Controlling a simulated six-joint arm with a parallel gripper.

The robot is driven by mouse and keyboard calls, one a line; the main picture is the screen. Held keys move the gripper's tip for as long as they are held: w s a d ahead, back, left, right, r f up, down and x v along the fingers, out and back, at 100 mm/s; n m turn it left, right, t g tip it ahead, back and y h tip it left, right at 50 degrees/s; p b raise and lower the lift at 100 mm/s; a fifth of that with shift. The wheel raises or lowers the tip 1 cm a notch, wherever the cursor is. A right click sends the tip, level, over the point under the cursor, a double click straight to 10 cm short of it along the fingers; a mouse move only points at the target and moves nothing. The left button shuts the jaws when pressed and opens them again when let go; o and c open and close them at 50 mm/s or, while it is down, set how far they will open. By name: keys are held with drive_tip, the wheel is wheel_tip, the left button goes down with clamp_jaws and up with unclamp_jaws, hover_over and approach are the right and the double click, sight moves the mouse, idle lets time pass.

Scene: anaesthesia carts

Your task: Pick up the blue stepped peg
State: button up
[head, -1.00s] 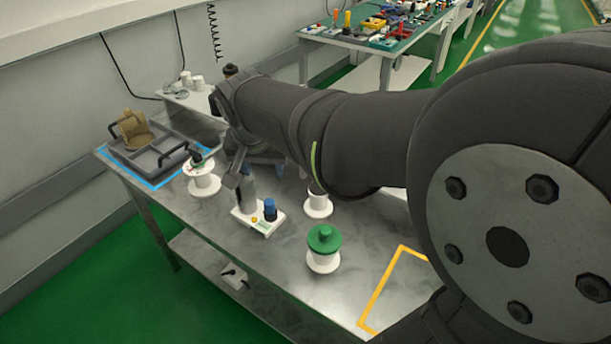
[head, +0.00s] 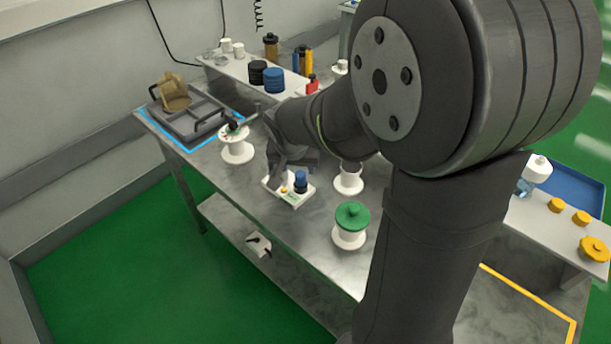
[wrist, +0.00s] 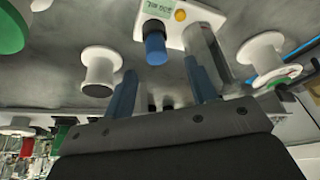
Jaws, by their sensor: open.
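The blue stepped peg (head: 300,180) stands upright on a small white block (head: 276,187) at the middle of the steel table. In the wrist view the peg (wrist: 155,46) shows above the gap between my fingers, beside a grey cylinder (wrist: 204,52) and a yellow button on the same block (wrist: 195,11). My gripper (wrist: 162,85) is open, with its two blue-grey fingers apart and nothing between them. In the head view my gripper (head: 278,166) is close to the block, just left of the peg, and partly hidden by my arm.
White spools stand around the block: one at left (head: 237,152), one at right (head: 348,179), and one under a green knobbed lid (head: 352,215). A grey tray (head: 186,124) holds a brown part at the back left. The front table edge is clear.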

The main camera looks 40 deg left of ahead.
sight(300, 174)
drive_tip(key=shift+d+x, duration=0.1)
drive_tip(key=shift+x, duration=1.2)
drive_tip(key=shift+d+x, duration=0.15)
drive_tip(key=shift+x, duration=1.15)
drive_tip(key=shift+w, duration=0.1)
drive_tip(key=shift+c, duration=0.2)
drive_tip(key=c, duration=1)
